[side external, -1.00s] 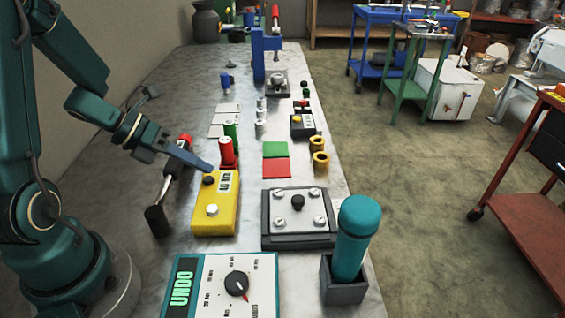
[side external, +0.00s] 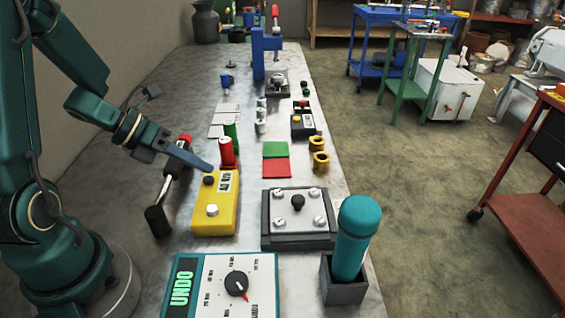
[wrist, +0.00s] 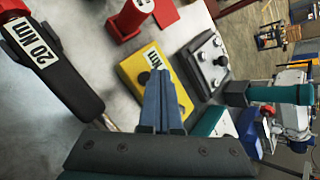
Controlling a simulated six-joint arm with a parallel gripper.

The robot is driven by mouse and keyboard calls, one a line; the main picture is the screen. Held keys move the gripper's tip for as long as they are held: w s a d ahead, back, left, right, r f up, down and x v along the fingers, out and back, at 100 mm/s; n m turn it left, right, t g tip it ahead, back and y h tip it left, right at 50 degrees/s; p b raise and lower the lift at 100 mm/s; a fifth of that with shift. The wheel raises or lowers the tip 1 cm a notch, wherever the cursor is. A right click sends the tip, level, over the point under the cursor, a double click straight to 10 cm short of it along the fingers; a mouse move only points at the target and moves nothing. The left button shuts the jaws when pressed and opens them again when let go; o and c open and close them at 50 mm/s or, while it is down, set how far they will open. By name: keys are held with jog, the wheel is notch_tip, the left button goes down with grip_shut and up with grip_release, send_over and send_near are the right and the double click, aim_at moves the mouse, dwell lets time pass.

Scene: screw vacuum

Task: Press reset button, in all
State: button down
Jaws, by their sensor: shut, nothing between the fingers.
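A yellow box (side external: 226,205) stands on the bench in front of my arm. It has a black button (side external: 208,180) at its far end, a silver button (side external: 212,210) nearer the camera, and a white label (side external: 227,180). My gripper (side external: 210,168) is shut and empty, its tips just above or beside the black button; I cannot tell whether they touch it. In the wrist view the shut fingers (wrist: 160,76) lie over the yellow box (wrist: 129,68), beside the black button (wrist: 143,78), and hide part of the box.
A red-handled tool (side external: 172,180) lies left of the box, and a red cylinder (side external: 226,154) stands behind it. A grey plate with screws (side external: 298,222) is to the right. A teal tool in a holder (side external: 357,238) and an UNDO panel (side external: 212,285) are nearer the camera.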

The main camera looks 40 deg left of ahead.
jog(key=shift+f, duration=0.1)
jog(key=shift+f, duration=0.3)
jog(key=shift+f, duration=0.4)
dwell(0.5)
jog(key=shift+r, duration=0.85)
jog(key=shift+r, duration=2.5)
